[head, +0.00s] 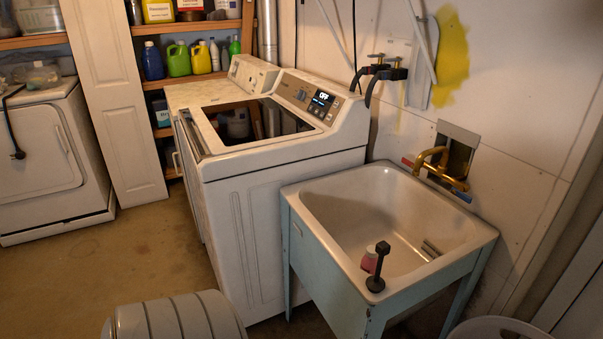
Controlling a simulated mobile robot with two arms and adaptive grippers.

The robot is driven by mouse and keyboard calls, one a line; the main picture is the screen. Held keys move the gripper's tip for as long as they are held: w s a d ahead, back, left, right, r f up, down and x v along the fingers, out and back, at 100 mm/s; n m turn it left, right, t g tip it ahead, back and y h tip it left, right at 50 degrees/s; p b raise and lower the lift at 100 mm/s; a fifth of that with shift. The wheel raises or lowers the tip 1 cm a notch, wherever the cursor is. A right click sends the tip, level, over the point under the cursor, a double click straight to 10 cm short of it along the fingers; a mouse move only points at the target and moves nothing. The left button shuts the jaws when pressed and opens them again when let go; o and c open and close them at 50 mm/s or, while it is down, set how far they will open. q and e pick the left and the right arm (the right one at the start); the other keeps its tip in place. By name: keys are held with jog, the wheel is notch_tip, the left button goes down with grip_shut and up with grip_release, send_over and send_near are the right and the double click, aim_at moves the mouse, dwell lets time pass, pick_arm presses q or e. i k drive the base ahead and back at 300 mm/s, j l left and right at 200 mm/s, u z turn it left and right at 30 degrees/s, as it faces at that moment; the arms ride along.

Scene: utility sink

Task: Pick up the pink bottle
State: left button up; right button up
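A small pink object, which looks like the pink bottle (369,262), is at the near side of the utility sink (480,236). A dark upright tool with a knob-like top and a round foot (376,283) stands on the sink's near rim and covers part of it. I cannot tell whether the bottle rests on the rim or inside the basin. Neither of my grippers shows in the head view.
A brass faucet (440,170) is on the wall behind the sink. A white washer (270,215) stands directly left of the sink. A grey ribbed rounded object (175,320) is at the bottom left. A pale round rim (500,328) is at the bottom right. The floor at left is clear.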

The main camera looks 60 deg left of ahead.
aim_at(368, 263)
jog(key=u, duration=1.35)
jog(key=i+j, duration=0.15)
jog(key=j, duration=0.2)
jog(key=i+j, duration=0.1)
jog(key=j, duration=0.3)
jog(key=z, duration=0.05)
